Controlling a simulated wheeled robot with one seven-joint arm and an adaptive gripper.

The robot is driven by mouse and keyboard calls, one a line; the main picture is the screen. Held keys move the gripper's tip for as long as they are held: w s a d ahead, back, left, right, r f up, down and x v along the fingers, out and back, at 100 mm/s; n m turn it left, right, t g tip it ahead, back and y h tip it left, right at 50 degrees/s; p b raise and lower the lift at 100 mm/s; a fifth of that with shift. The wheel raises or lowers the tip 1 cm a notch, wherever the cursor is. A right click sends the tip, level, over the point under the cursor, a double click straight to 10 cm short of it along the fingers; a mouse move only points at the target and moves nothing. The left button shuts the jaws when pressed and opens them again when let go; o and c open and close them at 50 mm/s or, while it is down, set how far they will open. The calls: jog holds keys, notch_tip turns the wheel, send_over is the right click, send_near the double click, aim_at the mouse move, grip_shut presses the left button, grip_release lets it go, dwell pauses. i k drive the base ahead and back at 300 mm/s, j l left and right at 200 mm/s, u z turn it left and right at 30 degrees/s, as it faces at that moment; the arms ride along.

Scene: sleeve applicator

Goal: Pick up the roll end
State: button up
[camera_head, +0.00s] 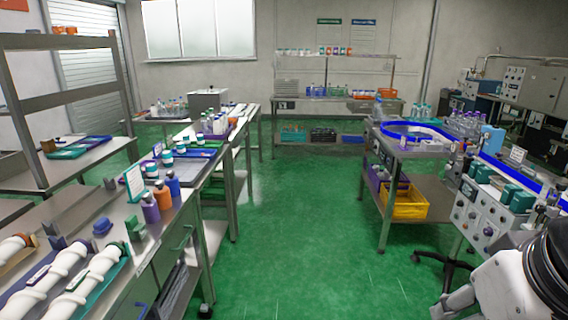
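Several long white rolls lie side by side at the lower left, on trays on the steel bench. One roll (92,284) lies over a teal tray, another roll (50,276) lies beside it, and a third (14,248) is partly cut off by the left edge. Their near ends run out of the picture or close to its edge. I cannot tell which part is the roll end. My gripper is not in view; only a white and black part of my arm shows at the bottom right, far from the rolls.
A right-hand table holds a blue curved track (415,127), with a yellow crate (404,203) below. The green floor (290,240) between is clear.

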aim_at(186, 137)
jog(key=i+u, duration=0.15)
jog(key=i, duration=0.45)
jog(key=i+l+u, duration=0.15)
jog(key=i, duration=0.45)
jog(key=i+l+u, duration=0.15)
jog(key=i, duration=0.45)
jog(key=i+l+u, duration=0.7)
jog(key=i, duration=0.15)
jog(key=i+l+u, duration=0.5)
jog(key=u, duration=0.2)
jog(key=i+l+u, duration=0.1)
jog(key=u, duration=0.3)
jog(key=l+u, duration=0.35)
jog(key=i+l+u, duration=0.25)
jog(key=l, duration=0.5)
jog(key=l+u, duration=0.25)
jog(key=l, duration=0.5)
jog(key=i+l+u, duration=0.1)
jog(key=l+u, duration=0.15)
jog(key=l, duration=2.95)
jog(key=i+u, duration=0.05)
